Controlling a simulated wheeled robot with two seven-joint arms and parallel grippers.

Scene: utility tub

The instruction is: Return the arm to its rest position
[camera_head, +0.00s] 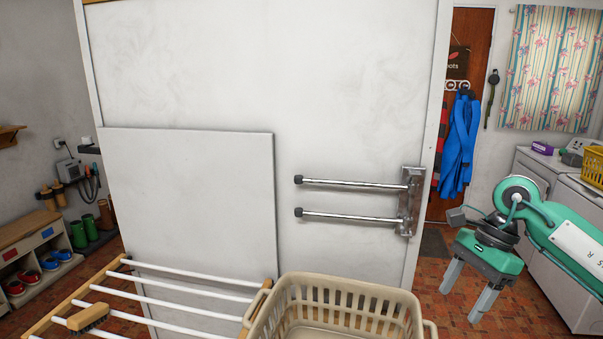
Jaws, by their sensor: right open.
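My right arm comes in from the right edge, teal and white, bent at a dark wrist joint. Its right gripper (468,298) points down with its two grey fingers spread apart and nothing between them. The gripper hangs in the air to the right of a beige laundry basket (345,291), apart from it. My left gripper and left arm are not in this view.
A drying rack (172,283) with a brush (88,316) on it stands front left. A metal rail bracket (411,201) juts from the white partition (345,100). White machines (545,170) stand behind my right arm. A blue garment (459,145) hangs by the door.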

